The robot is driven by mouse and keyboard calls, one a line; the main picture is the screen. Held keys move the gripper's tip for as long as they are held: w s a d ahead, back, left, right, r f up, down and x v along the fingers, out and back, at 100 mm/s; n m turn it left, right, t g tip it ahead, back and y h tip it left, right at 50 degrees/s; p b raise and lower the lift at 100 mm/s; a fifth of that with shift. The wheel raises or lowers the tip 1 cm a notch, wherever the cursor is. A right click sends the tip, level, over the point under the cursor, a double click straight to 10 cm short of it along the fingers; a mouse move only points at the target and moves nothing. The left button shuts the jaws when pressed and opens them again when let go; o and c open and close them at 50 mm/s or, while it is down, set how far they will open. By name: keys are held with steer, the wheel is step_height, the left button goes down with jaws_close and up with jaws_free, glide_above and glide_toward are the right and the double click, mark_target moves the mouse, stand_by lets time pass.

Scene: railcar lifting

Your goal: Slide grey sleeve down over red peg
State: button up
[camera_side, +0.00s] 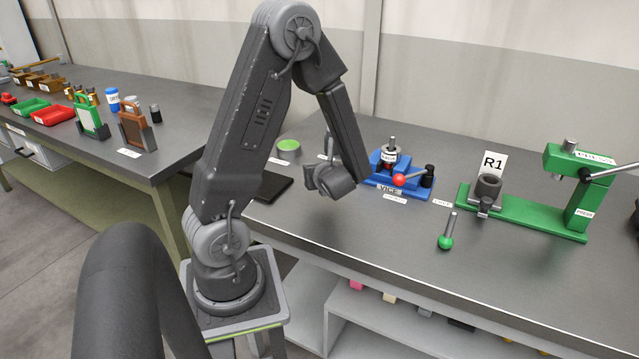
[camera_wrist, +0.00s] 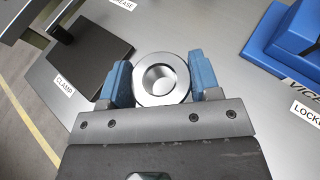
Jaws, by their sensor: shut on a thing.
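My gripper (camera_wrist: 161,82) is shut on a round grey metal piece (camera_wrist: 162,70), with one blue jaw on either side of it. The piece shows a bright rim and a round hollow in its middle; it looks like the grey sleeve. In the side view my gripper (camera_side: 326,180) hangs above the bench, left of the blue vice (camera_side: 420,183), and the held piece is hard to make out. The vice holds an upright metal pin (camera_side: 392,143) with a white label; a little red shows below it. I cannot tell whether that red is the peg.
The vice's red-knobbed handle (camera_side: 399,180) sticks up on its near side. A green press (camera_side: 525,212) with a dark grey ring (camera_side: 488,187) and an R1 card stands right. A green-knobbed lever (camera_side: 446,240) is in front. A black plate (camera_wrist: 90,68) lies left of my gripper.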

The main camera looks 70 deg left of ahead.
step_height(320, 180, up, 4)
step_height(320, 180, up, 10)
steer(key=n+g+h, duration=0.1)
steer(key=n+g, duration=0.5)
steer(key=g, duration=0.1)
glide_above(393, 136)
steer(key=shift+r, duration=0.1)
steer(key=shift+f, duration=2.7)
steer(key=shift+f, duration=2.1)
steer(key=o, duration=1.2)
